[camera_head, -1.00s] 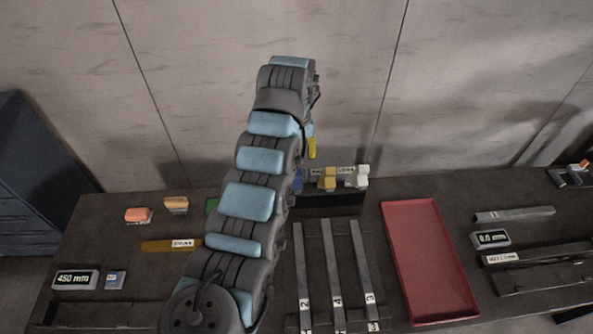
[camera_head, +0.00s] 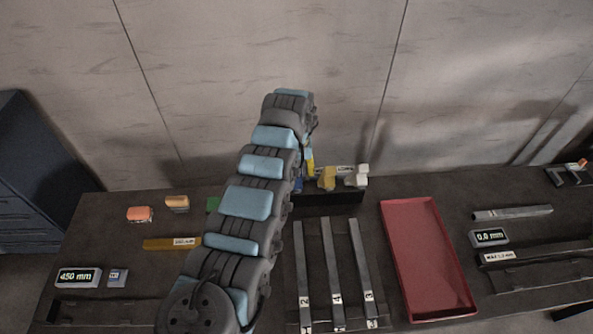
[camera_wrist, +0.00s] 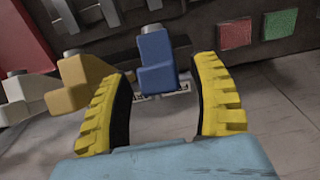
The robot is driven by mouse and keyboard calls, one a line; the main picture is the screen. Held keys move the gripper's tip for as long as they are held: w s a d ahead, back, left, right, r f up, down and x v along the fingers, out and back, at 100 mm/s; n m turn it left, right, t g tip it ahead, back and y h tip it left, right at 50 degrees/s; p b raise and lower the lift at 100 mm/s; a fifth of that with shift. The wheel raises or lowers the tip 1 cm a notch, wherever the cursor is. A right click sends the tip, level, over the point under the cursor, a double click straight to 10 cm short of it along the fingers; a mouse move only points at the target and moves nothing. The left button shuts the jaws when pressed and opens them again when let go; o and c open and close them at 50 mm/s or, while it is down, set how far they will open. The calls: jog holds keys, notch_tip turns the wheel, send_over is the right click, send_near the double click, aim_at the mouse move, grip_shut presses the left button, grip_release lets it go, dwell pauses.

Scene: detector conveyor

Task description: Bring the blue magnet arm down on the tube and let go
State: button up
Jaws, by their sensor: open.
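The blue magnet arm (camera_wrist: 157,60) shows as a blue block in the wrist view, framed between the tips of my gripper (camera_wrist: 162,70). A gap shows on each side of it, and I cannot tell how far the fingers reach around it. My gripper is open and empty. In the head view one yellow finger of my gripper (camera_head: 310,162) shows just above the blue magnet arm (camera_head: 298,184), which my arm partly hides. I cannot make out a tube under the blue arm, or whether the arm is raised or down.
A yellow magnet arm (camera_head: 327,179) and a white one (camera_head: 357,177) stand close beside the blue one. Several numbered metal strips (camera_head: 333,265) and a red tray (camera_head: 425,255) lie in front and to the right. A wall rises behind the table.

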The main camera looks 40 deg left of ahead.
jog(key=c, duration=1)
